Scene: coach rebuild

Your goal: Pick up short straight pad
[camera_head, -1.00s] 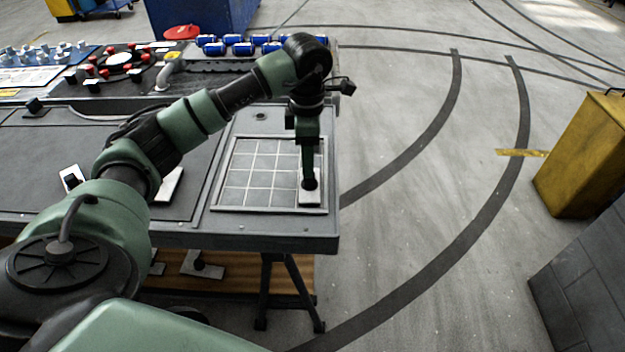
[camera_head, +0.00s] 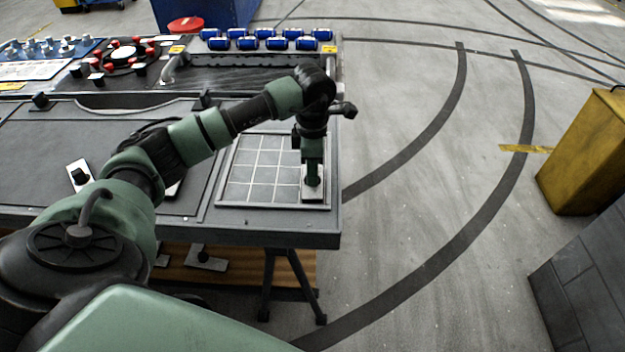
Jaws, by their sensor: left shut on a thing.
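The short straight pad (camera_head: 313,195) is a small pale plate with a dark knob. It is at the right edge of the gridded square (camera_head: 262,168) on the grey workbench. My left gripper (camera_head: 312,183) points down from above and is shut on the pad's knob. I cannot tell whether the pad touches the surface under it. My right gripper is not in view.
Another pale pad with a dark knob (camera_head: 79,176) lies at the left of the bench. Open floor with dark curved lines lies right of the bench, before a yellow bin (camera_head: 583,155).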

